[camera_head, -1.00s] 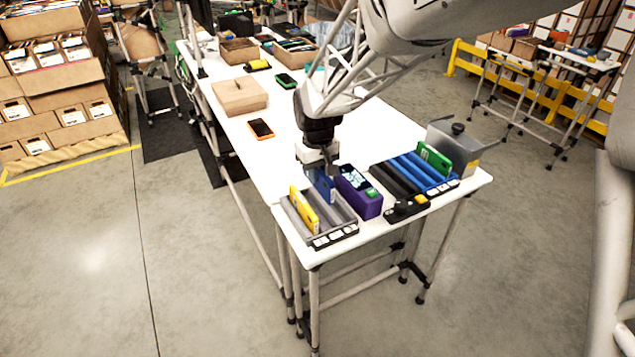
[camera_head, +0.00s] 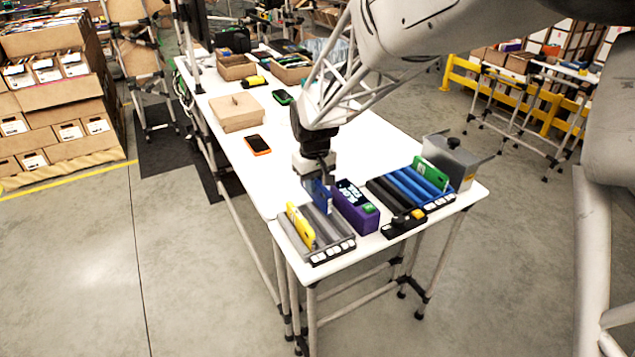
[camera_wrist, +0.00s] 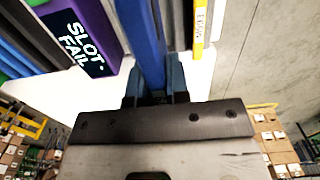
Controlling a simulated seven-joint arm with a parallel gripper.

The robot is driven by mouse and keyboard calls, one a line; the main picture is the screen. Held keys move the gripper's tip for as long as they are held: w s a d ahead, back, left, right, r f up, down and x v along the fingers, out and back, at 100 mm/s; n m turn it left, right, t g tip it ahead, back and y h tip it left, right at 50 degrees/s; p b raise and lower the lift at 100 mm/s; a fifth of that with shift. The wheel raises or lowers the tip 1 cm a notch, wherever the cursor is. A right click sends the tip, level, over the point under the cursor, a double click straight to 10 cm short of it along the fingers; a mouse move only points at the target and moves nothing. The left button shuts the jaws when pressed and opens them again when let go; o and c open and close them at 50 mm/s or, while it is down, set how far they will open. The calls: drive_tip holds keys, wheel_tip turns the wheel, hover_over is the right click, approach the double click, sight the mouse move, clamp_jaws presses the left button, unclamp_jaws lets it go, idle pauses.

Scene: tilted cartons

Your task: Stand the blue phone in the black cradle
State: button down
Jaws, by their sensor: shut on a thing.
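My gripper (camera_head: 318,181) is shut on the blue phone (camera_head: 320,196) and holds it upright at the back part of a grey cradle. The blue phone also shows edge-on between the fingers in the wrist view (camera_wrist: 145,45). I cannot tell whether its lower edge touches the grey cradle. The black cradle (camera_head: 386,192) lies to the right, past a purple box, with ribbed slots and no phone seen in it. A yellow phone (camera_head: 300,226) stands in the grey cradle (camera_head: 333,240), left of the blue phone.
The purple box (camera_head: 355,208) with a dark display reading "SLOT FAIL" stands between the cradles. A blue cradle (camera_head: 412,186) holds a green phone (camera_head: 431,174), beside a grey metal bin (camera_head: 462,168). A small black box (camera_head: 403,224) sits in front. An orange phone (camera_head: 257,145) lies behind.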

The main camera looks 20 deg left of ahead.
drive_tip(key=w+n, duration=0.1)
drive_tip(key=w, duration=1.7)
drive_tip(key=d+f, duration=0.2)
drive_tip(key=d, duration=0.7)
drive_tip(key=d+f+m, duration=0.1)
drive_tip(key=d+f, duration=0.1)
drive_tip(key=d, duration=0.8)
drive_tip(key=shift+s+d+f, duration=0.15)
drive_tip(key=shift+s+f, duration=0.05)
drive_tip(key=shift+f, duration=0.15)
drive_tip(key=shift+f, duration=2.3)
drive_tip(key=shift+f, duration=0.35)
